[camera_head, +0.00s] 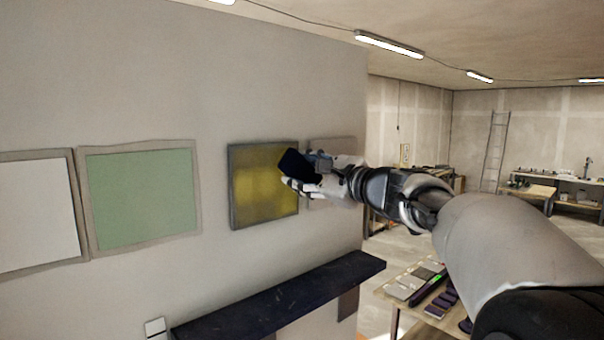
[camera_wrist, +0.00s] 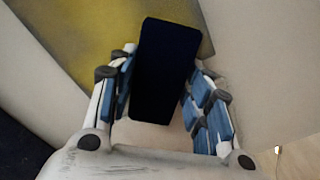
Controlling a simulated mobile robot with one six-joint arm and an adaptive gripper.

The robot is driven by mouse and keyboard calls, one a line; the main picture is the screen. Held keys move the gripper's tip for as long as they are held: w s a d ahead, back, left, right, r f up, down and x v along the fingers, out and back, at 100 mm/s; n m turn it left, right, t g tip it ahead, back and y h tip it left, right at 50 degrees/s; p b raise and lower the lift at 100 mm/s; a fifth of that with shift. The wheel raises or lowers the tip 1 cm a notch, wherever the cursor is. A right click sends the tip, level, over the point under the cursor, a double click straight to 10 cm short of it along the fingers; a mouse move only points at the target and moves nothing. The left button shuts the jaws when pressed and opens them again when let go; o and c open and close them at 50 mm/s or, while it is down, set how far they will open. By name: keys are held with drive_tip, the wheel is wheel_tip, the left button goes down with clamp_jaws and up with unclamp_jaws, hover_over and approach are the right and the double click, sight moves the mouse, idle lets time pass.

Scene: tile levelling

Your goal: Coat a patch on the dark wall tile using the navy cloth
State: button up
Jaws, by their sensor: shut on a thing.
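The dark-framed wall tile (camera_head: 262,205) hangs on the grey wall, and its face shows a mottled yellow coat over most of its area. The tile also fills the upper left of the wrist view (camera_wrist: 85,35). My gripper (camera_head: 300,180) is at the tile's right side, shut on the navy cloth (camera_head: 294,163). In the wrist view the cloth (camera_wrist: 168,70) is a dark block between the two blue-padded fingers, its far end over the yellow face near the tile's edge. I cannot tell whether the cloth touches the tile. My gripper hides part of the tile's right edge.
A green panel (camera_head: 145,190) and a white panel (camera_head: 35,215) hang to the left. A pale panel (camera_head: 335,146) is partly hidden behind my gripper. A dark shelf (camera_head: 285,300) juts out below. A workbench (camera_head: 400,290) with tools stands lower right.

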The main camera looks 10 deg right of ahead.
sight(235, 170)
drive_tip(key=shift+r+p, duration=0.5)
drive_tip(key=shift+r, duration=0.4)
drive_tip(key=shift+s+a+f+b, duration=0.1)
drive_tip(key=shift+s+a+b, duration=0.25)
drive_tip(key=shift+a, duration=0.15)
drive_tip(key=shift+s+a+f+b, duration=0.1)
drive_tip(key=shift+s+a+b, duration=0.15)
drive_tip(key=shift+a+b, duration=0.15)
drive_tip(key=shift+s+a+r+b, duration=0.1)
drive_tip(key=shift+s+a+b, duration=0.5)
drive_tip(key=shift+s+a, duration=0.85)
drive_tip(key=shift+s+a+f+b, duration=0.1)
drive_tip(key=shift+s+a+b, duration=0.65)
drive_tip(key=shift+a, duration=1.25)
drive_tip(key=shift+s+a+r+b, duration=0.1)
drive_tip(key=shift+s+a+b, duration=0.35)
drive_tip(key=shift+s+a, duration=1.05)
drive_tip(key=shift+w+a, duration=0.15)
drive_tip(key=shift+w, duration=0.1)
drive_tip(key=shift+s+d, duration=0.35)
drive_tip(key=shift+s, duration=0.15)
drive_tip(key=shift+b+v, duration=0.75)
drive_tip(key=shift+v, duration=1.6)
